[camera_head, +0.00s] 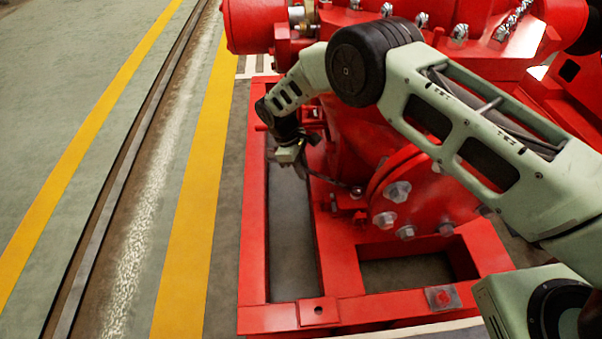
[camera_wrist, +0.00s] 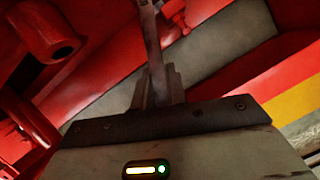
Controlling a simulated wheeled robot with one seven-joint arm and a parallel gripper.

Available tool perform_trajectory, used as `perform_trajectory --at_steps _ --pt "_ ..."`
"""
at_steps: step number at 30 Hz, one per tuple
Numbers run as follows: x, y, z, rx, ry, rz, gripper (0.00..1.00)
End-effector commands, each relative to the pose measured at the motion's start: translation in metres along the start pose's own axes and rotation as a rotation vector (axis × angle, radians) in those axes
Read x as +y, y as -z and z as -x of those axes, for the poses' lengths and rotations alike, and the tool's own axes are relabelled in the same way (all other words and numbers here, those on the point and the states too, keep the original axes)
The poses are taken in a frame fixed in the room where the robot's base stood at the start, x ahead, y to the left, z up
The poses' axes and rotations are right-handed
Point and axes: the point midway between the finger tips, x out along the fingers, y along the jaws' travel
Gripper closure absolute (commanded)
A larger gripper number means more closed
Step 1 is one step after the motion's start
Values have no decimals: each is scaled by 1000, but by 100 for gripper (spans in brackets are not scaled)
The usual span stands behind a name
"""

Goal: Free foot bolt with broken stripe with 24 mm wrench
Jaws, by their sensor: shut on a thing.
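My gripper (camera_head: 292,156) is low over the left part of the red pumpset frame, shut on a thin dark wrench (camera_head: 328,180). The wrench runs right and slightly down from the jaws. Its far end is at or close to a foot bolt (camera_head: 357,191) at the base of the red housing; I cannot tell whether it is seated. In the wrist view the wrench (camera_wrist: 152,45) rises from between the fingers (camera_wrist: 156,88) and its far end is cut off by the top edge. No stripe on the foot bolt can be made out.
A flange with several large bolts (camera_head: 398,191) stands right of the foot bolt. The red base frame (camera_head: 254,220) surrounds open gaps. Yellow-striped floor (camera_head: 195,220) at left is clear. A red pipe end (camera_wrist: 62,48) is close in the wrist view.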

Motion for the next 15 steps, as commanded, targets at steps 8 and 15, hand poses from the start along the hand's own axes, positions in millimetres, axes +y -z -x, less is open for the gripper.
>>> perform_trajectory --at_steps 8,15 --pt "0 0 1 0 -1 2 100" --pt "0 1 -3 0 -2 3 100"
